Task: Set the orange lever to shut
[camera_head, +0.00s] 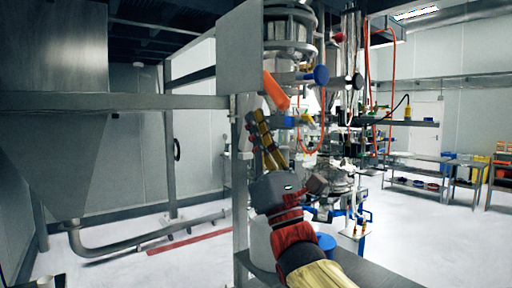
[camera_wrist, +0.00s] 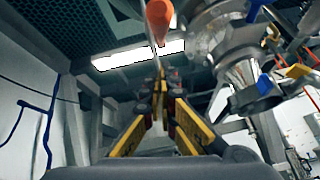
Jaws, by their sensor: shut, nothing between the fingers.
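The orange lever (camera_head: 276,91) is on the metal sifter machine in the head view, slanting from upper left down to lower right. In the wrist view the orange lever (camera_wrist: 159,20) shows at the top middle, its narrow end pointing down towards my fingertips. My gripper (camera_head: 257,118) has yellow fingers pointing up, just below and left of the lever. My gripper (camera_wrist: 158,82) is shut and empty, with its tips close together below the lever in the wrist view. I see a gap between them in the picture; the exact depth is unclear.
A blue knob (camera_head: 321,75) is right of the lever. A grey panel (camera_head: 240,50) and an upright post (camera_head: 240,180) stand close to the left of my gripper. Orange hoses (camera_head: 391,80) hang to the right. Steel tables (camera_head: 425,178) are farther back.

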